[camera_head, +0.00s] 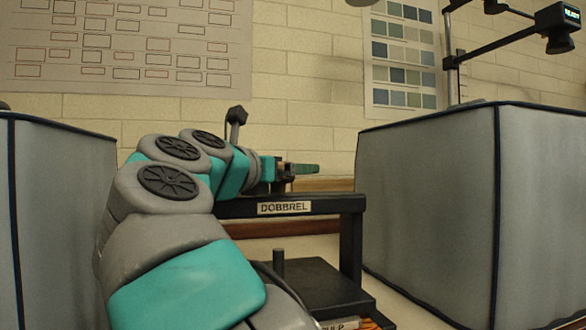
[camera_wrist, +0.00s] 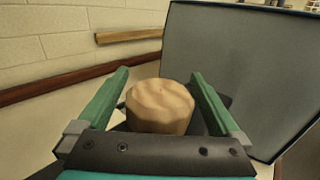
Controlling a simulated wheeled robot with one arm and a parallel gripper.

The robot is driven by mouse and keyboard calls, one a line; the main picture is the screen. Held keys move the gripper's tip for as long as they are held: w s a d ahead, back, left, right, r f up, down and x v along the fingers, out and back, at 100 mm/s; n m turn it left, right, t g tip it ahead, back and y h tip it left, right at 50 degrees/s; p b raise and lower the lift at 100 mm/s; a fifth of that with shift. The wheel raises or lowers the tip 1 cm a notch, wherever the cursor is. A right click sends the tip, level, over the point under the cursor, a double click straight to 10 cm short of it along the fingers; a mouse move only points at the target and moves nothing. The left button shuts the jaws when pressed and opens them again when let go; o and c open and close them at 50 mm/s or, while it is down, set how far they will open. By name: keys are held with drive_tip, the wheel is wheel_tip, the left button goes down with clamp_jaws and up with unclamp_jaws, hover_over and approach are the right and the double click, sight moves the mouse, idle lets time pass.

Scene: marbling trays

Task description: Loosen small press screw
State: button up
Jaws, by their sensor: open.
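A short dark post (camera_head: 278,256) shows under the beam. My gripper (camera_head: 305,169) is just above the beam, partly hidden by my arm. In the wrist view my gripper (camera_wrist: 160,74) is open, with a round tan knob (camera_wrist: 160,105) between its green fingers. Gaps show at both sides of the knob. The screw's shaft under the knob is hidden.
Large grey covered boxes stand at the right (camera_head: 430,210) and left (camera_head: 60,220). The right one also fills the right of the wrist view (camera_wrist: 245,75). A dark knobbed post (camera_head: 236,116) rises behind my arm. Orange items (camera_head: 370,324) lie at the lower plate's front.

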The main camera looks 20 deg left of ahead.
drive_tip(key=c, duration=1.3)
drive_tip(key=shift+f, duration=0.1)
drive_tip(key=shift+a+b, duration=0.1)
drive_tip(key=shift+b, duration=0.2)
